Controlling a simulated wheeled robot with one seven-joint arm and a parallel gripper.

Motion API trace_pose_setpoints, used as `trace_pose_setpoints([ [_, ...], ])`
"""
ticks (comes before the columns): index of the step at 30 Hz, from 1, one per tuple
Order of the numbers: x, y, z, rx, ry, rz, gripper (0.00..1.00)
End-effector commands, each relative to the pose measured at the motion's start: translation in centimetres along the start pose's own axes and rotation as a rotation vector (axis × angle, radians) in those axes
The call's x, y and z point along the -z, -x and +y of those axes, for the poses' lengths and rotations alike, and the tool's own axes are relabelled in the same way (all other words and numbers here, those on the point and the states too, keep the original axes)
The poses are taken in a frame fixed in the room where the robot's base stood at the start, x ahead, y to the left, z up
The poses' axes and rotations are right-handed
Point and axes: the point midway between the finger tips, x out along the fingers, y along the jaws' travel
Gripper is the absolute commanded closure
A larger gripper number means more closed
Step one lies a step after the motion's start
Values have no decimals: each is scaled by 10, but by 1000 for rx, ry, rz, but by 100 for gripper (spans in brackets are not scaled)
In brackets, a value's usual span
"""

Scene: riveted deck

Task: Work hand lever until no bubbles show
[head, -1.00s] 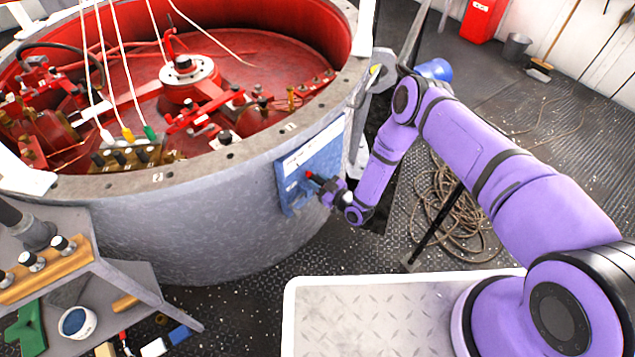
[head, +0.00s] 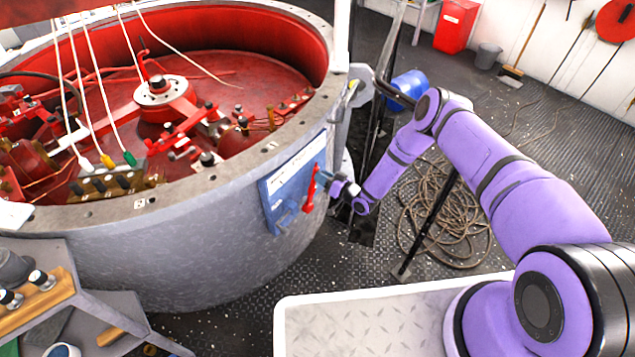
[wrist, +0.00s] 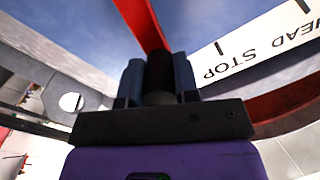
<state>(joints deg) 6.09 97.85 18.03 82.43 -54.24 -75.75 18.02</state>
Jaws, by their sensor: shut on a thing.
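A red hand lever (head: 309,194) stands nearly upright on a blue panel (head: 285,205) on the side of the grey drum. In the wrist view the red lever (wrist: 143,22) runs from the top edge down to a dark round grip (wrist: 160,72). I see no bubbles in either view.
The big grey drum (head: 190,250) has a red interior with thin white hoses. A bench (head: 90,275) stands at lower left.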

Motion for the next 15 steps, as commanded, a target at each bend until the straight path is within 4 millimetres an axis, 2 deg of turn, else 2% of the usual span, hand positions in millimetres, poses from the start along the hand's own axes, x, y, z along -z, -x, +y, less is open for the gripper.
trace_pose_setpoints([
  [1,4,1,7,-6,-14,5,100],
  [6,4,1,16,-5,-65,4,100],
  [15,4,1,19,-5,-91,3,100],
])
